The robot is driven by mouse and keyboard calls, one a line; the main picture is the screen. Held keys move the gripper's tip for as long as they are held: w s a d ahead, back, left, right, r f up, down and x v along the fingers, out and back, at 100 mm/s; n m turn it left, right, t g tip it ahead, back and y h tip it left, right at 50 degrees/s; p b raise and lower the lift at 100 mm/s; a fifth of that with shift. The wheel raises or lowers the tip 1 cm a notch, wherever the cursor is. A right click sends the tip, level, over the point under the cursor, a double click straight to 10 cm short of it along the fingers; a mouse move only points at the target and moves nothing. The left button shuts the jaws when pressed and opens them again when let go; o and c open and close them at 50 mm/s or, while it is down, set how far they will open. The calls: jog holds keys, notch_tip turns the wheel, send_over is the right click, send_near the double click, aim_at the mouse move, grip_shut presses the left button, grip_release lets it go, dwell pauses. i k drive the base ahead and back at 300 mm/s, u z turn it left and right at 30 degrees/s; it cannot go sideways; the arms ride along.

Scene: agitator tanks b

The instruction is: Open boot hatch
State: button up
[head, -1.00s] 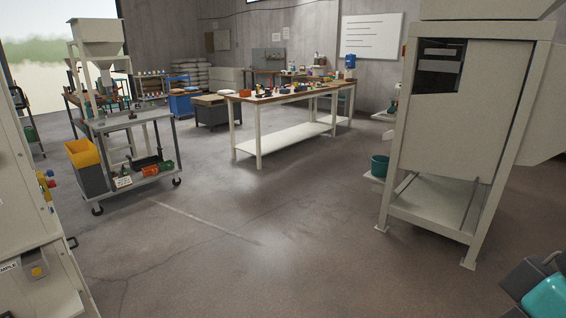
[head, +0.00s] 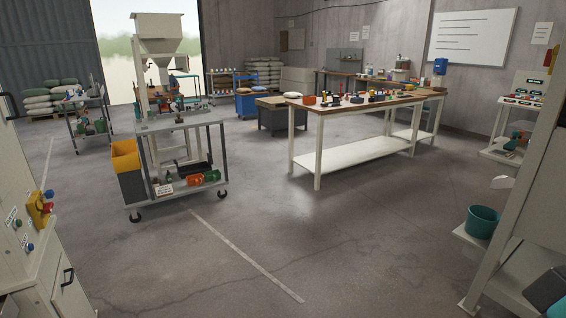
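No part is clearly marked as the boot hatch. A cream cabinet (head: 30,262) at the left edge has a low door (head: 72,298) with a black handle (head: 68,277); the door looks shut. I cannot tell whether this is the boot hatch. A tall cream machine frame (head: 535,190) is cut off at the right edge. A dark shape with a bit of teal at the lower right corner seems to be part of my arm. My gripper's fingers do not show.
A grey trolley (head: 178,125) with a yellow-topped bin (head: 127,170) stands at the left. A long workbench (head: 345,108) stands in the middle. A teal bucket (head: 482,222) sits on a low shelf at the right. The floor (head: 290,240) between is clear.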

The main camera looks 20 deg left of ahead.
aim_at(68, 296)
jog(key=u, duration=0.45)
jog(key=i, duration=1.05)
jog(key=u, duration=1.55)
jog(key=i, duration=1.2)
jog(key=u, duration=0.6)
